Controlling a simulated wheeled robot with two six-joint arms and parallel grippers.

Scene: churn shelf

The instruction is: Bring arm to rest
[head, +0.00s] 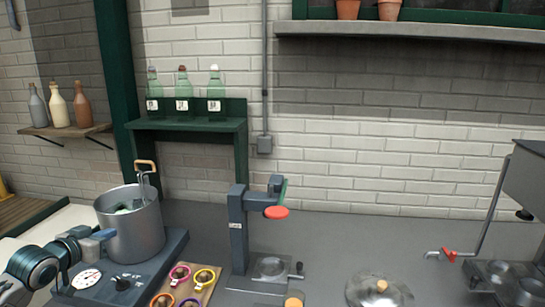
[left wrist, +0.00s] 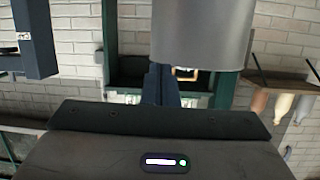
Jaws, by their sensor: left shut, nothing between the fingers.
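My left arm comes in from the lower left in the head view. My left gripper (head: 106,234) is beside the left wall of the grey pot (head: 140,233). In the left wrist view its dark fingers (left wrist: 160,84) are together, with nothing between them. The pot (left wrist: 203,32) shows large behind them there; I cannot tell whether they touch it. The pot stands on a dark unit with a dial (head: 87,279) and holds a tool with a tan handle (head: 145,163). My right gripper is not in view.
A green shelf (head: 185,124) with three bottles stands behind the pot. A dark press-like stand (head: 238,230) with a red disc (head: 276,212) is at the centre. A board with several coloured rings (head: 182,290) lies in front. A glass lid (head: 379,289) and a metal sink unit are right.

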